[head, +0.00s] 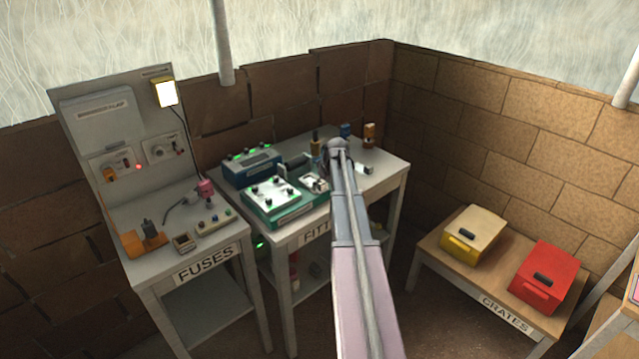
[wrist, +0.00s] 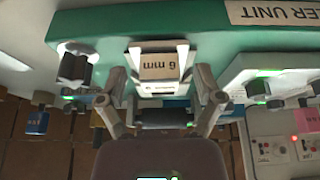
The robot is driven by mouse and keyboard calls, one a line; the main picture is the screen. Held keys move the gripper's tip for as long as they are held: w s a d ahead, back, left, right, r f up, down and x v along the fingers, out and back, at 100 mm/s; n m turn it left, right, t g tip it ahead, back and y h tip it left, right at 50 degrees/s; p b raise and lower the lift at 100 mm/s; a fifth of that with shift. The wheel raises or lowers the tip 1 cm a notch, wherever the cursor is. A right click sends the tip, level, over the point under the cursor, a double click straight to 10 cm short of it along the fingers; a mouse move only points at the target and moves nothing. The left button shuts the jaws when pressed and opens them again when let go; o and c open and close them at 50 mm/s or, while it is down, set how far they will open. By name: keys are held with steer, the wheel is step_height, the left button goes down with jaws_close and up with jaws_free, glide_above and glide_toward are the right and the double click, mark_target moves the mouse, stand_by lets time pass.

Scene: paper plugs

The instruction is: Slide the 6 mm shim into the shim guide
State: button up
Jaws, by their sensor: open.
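A tan block face marked "6 mm" (wrist: 158,66), which looks like the shim, shows upside down in the wrist view. It sits between two white upright walls, which look like the shim guide (wrist: 133,60), on a green-edged unit. I cannot tell how deep it sits. My gripper (wrist: 160,82) is open, with one finger on each side of the tan block and gaps between. In the head view the end of my arm is over the fittings table, and my fingers are hidden there. A small white fixture (head: 313,183) shows just left of my arm.
The green-based unit (head: 275,203) and a teal box (head: 251,167) stand left of my arm. Bottles (head: 369,134) stand behind. The fuses bench (head: 150,268) is at left; yellow (head: 474,234) and red (head: 543,277) crates are at right.

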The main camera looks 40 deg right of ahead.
steer(key=s, duration=0.6)
steer(key=shift+d, duration=0.15)
steer(key=shift+s+r, duration=0.2)
steer(key=shift+r, duration=0.05)
steer(key=shift+s+d, duration=0.15)
steer(key=shift+s, duration=1.05)
steer(key=shift+s+d, duration=0.15)
steer(key=shift+s, duration=1.05)
steer(key=shift+w, duration=0.15)
steer(key=shift+w+a+f, duration=0.1)
steer(key=shift+w+a, duration=0.05)
steer(key=shift+w, duration=1.95)
steer(key=shift+w+a+f, duration=0.1)
steer(key=shift+w+a, duration=0.1)
steer(key=shift+w, duration=1.9)
steer(key=shift+w+a+f, duration=0.1)
steer(key=shift+w+a, duration=0.05)
steer(key=shift+w, duration=1.95)
steer(key=shift+s, duration=0.15)
